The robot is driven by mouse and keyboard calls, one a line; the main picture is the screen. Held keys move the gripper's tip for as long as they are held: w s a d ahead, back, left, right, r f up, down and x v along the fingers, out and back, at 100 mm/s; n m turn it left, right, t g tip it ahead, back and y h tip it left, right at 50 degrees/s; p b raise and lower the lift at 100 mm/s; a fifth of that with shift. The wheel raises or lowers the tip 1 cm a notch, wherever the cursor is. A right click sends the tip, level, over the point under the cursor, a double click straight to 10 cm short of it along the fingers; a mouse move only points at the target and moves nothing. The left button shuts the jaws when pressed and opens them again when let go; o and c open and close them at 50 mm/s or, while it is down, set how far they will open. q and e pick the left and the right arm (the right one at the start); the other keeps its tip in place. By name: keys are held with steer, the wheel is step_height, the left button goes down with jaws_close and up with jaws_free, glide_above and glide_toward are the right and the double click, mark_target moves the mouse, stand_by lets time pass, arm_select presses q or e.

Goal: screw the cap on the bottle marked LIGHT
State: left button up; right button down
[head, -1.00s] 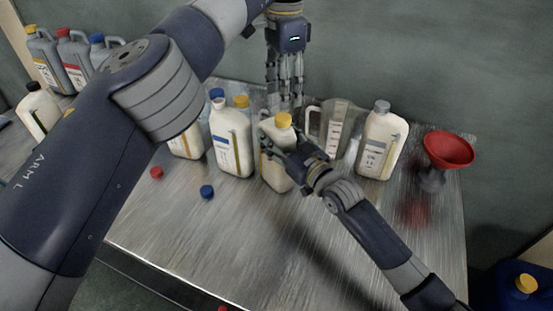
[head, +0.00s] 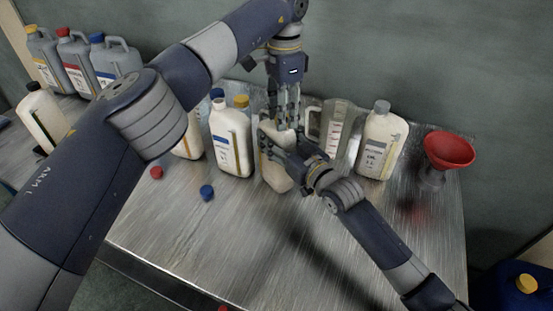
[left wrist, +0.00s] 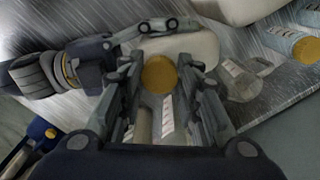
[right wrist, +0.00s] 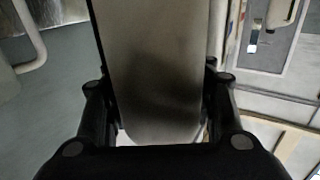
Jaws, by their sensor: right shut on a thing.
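A cream bottle (head: 275,177) stands upright on the metal table in the head view. My right gripper (head: 288,153) is shut on its body, which fills the middle of the right wrist view (right wrist: 155,70). My left gripper (head: 285,120) points down over the bottle's top, hiding its cap in the head view. In the left wrist view a yellow cap (left wrist: 159,73) sits on the bottle's top (left wrist: 195,45), between the spread left fingers. I cannot tell whether they touch it. I cannot read a LIGHT mark.
A grey-capped bottle (head: 381,145) and red funnel (head: 449,150) stand further right. Loose red (head: 156,173) and blue (head: 207,192) caps lie at front left.

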arm_select(q)
jaws_close()
